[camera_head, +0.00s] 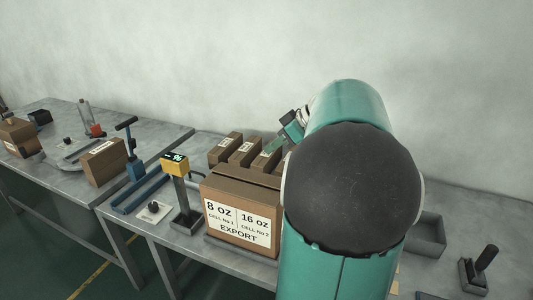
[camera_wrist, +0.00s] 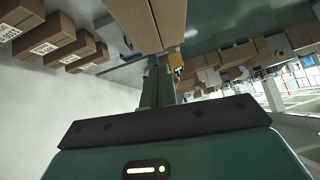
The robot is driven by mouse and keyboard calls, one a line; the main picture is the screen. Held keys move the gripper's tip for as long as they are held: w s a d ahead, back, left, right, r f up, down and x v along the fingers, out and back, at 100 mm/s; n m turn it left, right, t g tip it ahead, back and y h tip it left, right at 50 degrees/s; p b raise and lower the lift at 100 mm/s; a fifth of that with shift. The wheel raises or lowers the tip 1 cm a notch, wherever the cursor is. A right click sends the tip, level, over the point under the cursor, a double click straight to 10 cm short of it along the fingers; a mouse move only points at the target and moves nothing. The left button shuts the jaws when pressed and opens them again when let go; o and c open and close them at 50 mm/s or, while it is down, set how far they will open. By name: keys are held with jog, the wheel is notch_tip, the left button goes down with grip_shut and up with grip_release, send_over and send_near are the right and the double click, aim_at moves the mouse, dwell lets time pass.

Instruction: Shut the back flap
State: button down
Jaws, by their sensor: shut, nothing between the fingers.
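A brown carton (camera_head: 238,218) labelled 8 OZ, 16 OZ and EXPORT stands on the grey bench in the head view. Its top shows brown board along the back, but I cannot tell which piece is the back flap or how far it is folded. My arm hides the carton's right end. My gripper (camera_head: 279,142) is behind and above the carton's right part, near the small boxes. In the wrist view my gripper (camera_wrist: 157,80) is shut and empty, its fingers pointing at brown board (camera_wrist: 145,22) close ahead. Contact cannot be told.
Several small labelled boxes (camera_head: 243,152) stand behind the carton. A yellow-headed scale display (camera_head: 174,164) on a post stands to its left. A grey tray (camera_head: 430,235) and a black-handled tool (camera_head: 484,262) are at the right. A second bench (camera_head: 60,165) is at the left.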

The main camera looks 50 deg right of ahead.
send_over(244, 179)
jog(key=s+d, duration=0.2)
jog(key=s, duration=0.1)
jog(key=f, duration=0.6)
jog(key=shift+w, duration=0.2)
jog(key=shift+s+a+f, duration=0.1)
jog(key=shift+f, duration=0.55)
jog(key=shift+s+a+f, duration=0.1)
jog(key=shift+f, duration=0.5)
jog(key=shift+w+f, duration=0.1)
jog(key=shift+f, duration=0.5)
jog(key=shift+a, duration=0.1)
